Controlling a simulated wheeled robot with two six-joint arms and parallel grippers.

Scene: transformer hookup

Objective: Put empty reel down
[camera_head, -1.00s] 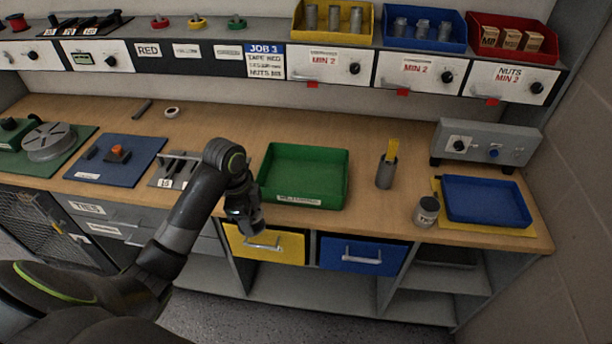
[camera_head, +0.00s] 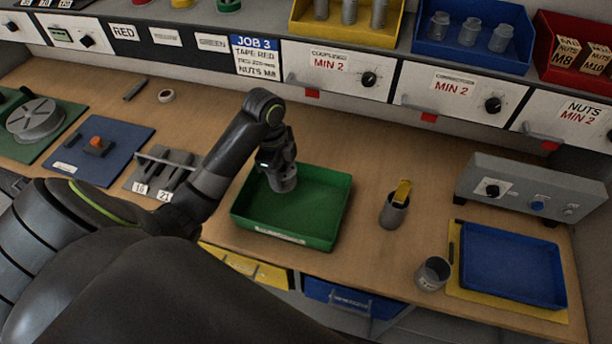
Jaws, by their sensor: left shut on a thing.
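My left gripper (camera_head: 280,170) is over the green tray (camera_head: 335,225), pointing down, its fingers partly hidden by its own wrist. It is shut on a small grey round thing, which I take for the empty reel (camera_head: 284,184). The reel is inside the tray's outline, near its back left part. I cannot tell whether it touches the tray floor. The rest of the tray looks empty. My right gripper is not in view.
A grey cup with a yellow item (camera_head: 392,212) and an open can (camera_head: 433,274) stand right of the tray. A blue tray (camera_head: 512,265) lies at the right. A slotted grey rack (camera_head: 163,172) is left of my forearm. Shelf drawers run along the back.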

